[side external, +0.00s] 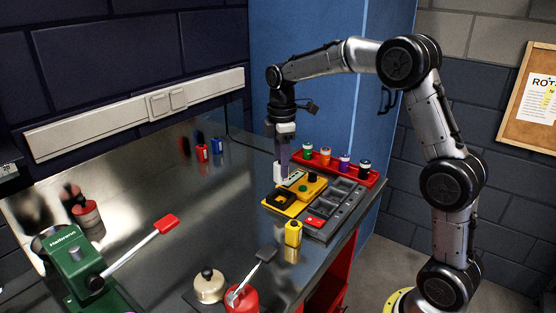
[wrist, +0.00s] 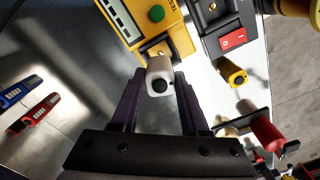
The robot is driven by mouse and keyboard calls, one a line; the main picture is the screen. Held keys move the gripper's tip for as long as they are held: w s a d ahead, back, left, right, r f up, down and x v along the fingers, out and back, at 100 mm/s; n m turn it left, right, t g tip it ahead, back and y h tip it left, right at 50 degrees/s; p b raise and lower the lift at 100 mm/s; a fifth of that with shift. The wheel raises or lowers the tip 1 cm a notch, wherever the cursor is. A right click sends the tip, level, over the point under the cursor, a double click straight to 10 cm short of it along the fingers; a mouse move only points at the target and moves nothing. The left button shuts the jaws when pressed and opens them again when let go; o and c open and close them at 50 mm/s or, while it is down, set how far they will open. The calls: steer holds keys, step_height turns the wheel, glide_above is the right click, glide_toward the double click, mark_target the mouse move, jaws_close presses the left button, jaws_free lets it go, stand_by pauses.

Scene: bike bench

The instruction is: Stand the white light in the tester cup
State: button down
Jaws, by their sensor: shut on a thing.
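My gripper (wrist: 160,82) is shut on the white light (wrist: 160,75), a small white body with a dark round end facing the wrist camera. In the side external view the white light (side external: 280,172) is held upright at the jaw tips, above the left part of the yellow tester (side external: 312,188). The tester (wrist: 168,22) also shows in the wrist view, with a display and a green button. A tan and dark part, perhaps the tester cup (wrist: 153,51), shows just beyond the light and is partly hidden by it. Contact between light and cup cannot be told.
A grey tray (side external: 346,203) sits beside the tester, and a red rack (side external: 345,169) of several coloured lights stands behind. A yellow light (side external: 293,233) stands in front. Red (side external: 202,153) and blue (side external: 217,146) lights are near the wall.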

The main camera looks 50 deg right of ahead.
mark_target(281, 184)
steer(key=shift+f, duration=2.7)
steer(key=shift+f, duration=0.6)
steer(key=c, duration=0.7)
jaws_free()
steer(key=shift+r, duration=5.55)
